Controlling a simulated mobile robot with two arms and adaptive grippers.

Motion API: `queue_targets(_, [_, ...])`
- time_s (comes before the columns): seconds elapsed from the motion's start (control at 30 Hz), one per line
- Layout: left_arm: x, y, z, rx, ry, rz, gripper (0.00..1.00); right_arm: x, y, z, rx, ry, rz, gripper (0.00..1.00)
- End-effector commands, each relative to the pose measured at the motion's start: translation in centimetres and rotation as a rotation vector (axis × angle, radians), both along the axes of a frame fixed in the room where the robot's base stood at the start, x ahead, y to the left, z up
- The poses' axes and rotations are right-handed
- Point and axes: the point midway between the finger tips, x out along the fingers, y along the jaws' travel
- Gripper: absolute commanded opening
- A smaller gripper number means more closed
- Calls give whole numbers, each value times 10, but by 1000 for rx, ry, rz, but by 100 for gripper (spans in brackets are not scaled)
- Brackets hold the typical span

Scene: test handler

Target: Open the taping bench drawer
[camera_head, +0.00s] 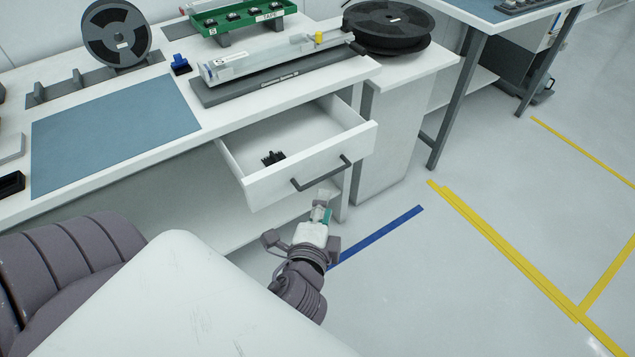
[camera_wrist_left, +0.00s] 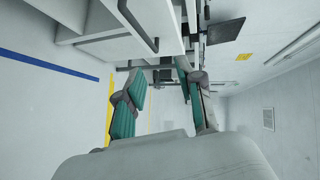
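The white taping bench drawer (camera_head: 315,160) is pulled out from under the bench top, showing its inside. Its dark bar handle (camera_head: 322,178) is on the front panel; the handle also shows at the upper left in the left wrist view (camera_wrist_left: 140,28). My left gripper (camera_head: 325,207) is just in front of and below the handle, apart from it. In the left wrist view its two teal-padded fingers (camera_wrist_left: 160,82) stand apart with nothing between them. My right gripper is not in view.
A small black object (camera_head: 273,158) lies in the drawer. The bench top (camera_head: 215,128) holds a blue mat (camera_head: 115,130), a grey taping fixture (camera_head: 285,70) and reels. A white cabinet (camera_head: 390,140) stands right of the drawer. Floor with yellow tape (camera_head: 500,245) is clear at right.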

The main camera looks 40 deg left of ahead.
Motion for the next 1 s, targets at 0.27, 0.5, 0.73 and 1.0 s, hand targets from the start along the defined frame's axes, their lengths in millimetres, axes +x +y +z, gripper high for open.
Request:
queue_targets(0.27, [-18,-7,2,-2,0,0,37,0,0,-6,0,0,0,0])
queue_targets(0.5, [-34,-14,3,-2,1,-1,37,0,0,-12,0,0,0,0])
queue_targets(0.73, [-44,-18,6,-1,0,0,37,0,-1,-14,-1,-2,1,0])
queue_targets(1.0, [-44,-18,6,-1,0,0,37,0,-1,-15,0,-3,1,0])
